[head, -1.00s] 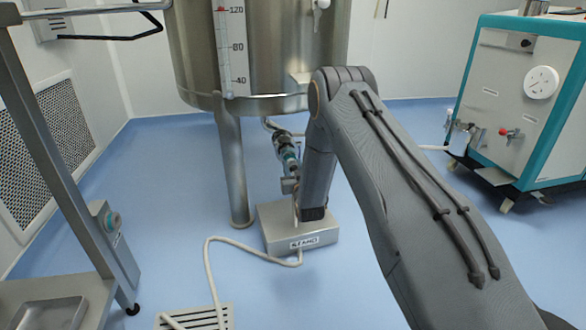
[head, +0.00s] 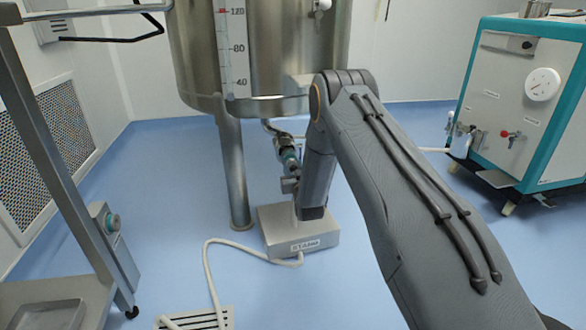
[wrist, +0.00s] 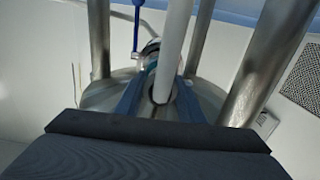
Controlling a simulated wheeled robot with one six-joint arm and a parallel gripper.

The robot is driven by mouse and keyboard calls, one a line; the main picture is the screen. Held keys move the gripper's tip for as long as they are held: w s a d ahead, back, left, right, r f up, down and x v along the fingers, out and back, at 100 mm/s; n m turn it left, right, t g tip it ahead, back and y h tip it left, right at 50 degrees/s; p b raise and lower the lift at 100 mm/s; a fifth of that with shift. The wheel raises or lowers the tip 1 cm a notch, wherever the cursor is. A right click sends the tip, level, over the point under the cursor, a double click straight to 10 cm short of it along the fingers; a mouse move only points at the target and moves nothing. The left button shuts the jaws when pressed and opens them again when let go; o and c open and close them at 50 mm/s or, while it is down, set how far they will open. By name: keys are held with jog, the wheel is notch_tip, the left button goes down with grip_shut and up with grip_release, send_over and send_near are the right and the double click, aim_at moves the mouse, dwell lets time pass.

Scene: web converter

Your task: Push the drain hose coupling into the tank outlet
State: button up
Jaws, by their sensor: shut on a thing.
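The steel tank (head: 285,60) stands on legs at the back centre. Its outlet pipe (head: 268,126) bends down from underneath to a metal and teal fitting (head: 288,152). My gripper (head: 289,184) is just below that fitting, partly hidden by my forearm. In the wrist view its two blue fingers (wrist: 159,100) are shut on the drain hose coupling (wrist: 160,94), with the white hose (wrist: 174,45) running up the picture from there. I cannot tell whether the coupling touches the outlet or how deep it sits.
A tank leg (head: 233,170) stands close left of my gripper. A low steel box (head: 290,242) is on the floor below, with a white hose and a floor drain (head: 205,318) in front. A teal-framed machine (head: 525,110) stands right; a steel rack (head: 60,140) is left.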

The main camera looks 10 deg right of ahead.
jog(key=shift+w, duration=0.25)
jog(key=o, duration=1.4)
jog(key=shift+s, duration=0.1)
jog(key=s+p, duration=0.3)
jog(key=s, duration=0.4)
jog(key=shift+s, duration=0.35)
